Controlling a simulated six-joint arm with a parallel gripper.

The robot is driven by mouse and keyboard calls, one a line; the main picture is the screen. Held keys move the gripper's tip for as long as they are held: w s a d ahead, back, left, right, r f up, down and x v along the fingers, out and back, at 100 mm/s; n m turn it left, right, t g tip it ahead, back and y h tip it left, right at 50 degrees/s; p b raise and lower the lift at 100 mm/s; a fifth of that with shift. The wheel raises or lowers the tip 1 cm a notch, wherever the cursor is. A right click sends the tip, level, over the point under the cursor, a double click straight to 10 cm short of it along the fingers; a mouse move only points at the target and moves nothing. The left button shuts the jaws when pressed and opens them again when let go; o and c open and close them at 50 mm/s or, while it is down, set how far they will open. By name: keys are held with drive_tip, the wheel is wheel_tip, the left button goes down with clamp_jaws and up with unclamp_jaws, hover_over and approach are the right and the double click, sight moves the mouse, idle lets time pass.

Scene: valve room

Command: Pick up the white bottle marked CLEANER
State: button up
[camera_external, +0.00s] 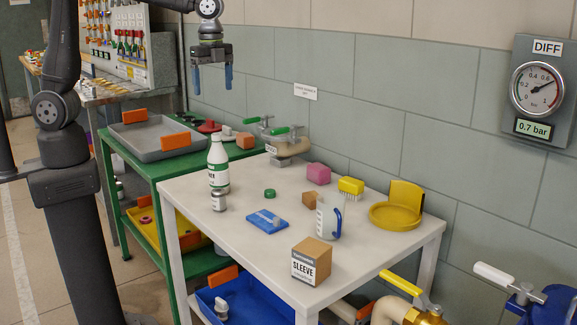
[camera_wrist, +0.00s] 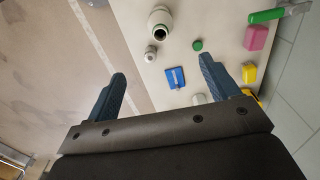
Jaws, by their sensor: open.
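The white bottle (camera_external: 218,170) with a green-and-white label stands upright near the left back corner of the white table. Only the end of its label lettering can be read in the external view. In the wrist view the bottle (camera_wrist: 160,24) is seen from above, with its dark round mouth showing, near the top centre. My gripper (camera_external: 212,79) hangs high above the tables, pointing down, with its blue fingers apart and nothing between them. In the wrist view my gripper (camera_wrist: 163,75) has its two fingers spread wide, with the bottle beyond them toward the top edge.
A blue flat item (camera_external: 267,221), a green cap (camera_external: 270,193), a mug (camera_external: 328,218) and a SLEEVE box (camera_external: 311,262) share the white table (camera_external: 380,262). A grey tray (camera_external: 160,155) sits on the green table.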

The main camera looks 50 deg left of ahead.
sight(222, 166)
drive_tip(key=w+a+f+n+g+h, duration=0.1)
drive_tip(key=a+f+n+h, duration=0.7)
drive_tip(key=n, duration=0.9)
drive_tip(key=w+a+f+n+g+h, duration=0.1)
drive_tip(key=a+f+n+h, duration=0.65)
drive_tip(key=n, duration=0.95)
drive_tip(key=d+f, duration=0.3)
drive_tip(key=d, duration=0.2)
drive_tip(key=s+d+f+y, duration=0.1)
drive_tip(key=d+f, duration=0.1)
drive_tip(key=d, duration=0.4)
drive_tip(key=s+d+f+y, duration=0.1)
drive_tip(key=d+f, duration=0.2)
drive_tip(key=d, duration=0.3)
drive_tip(key=shift+s+d+f, duration=0.1)
drive_tip(key=shift+d+f, duration=0.05)
drive_tip(key=shift+f, duration=0.15)
drive_tip(key=c, duration=1.2)
drive_tip(key=shift+r, duration=0.2)
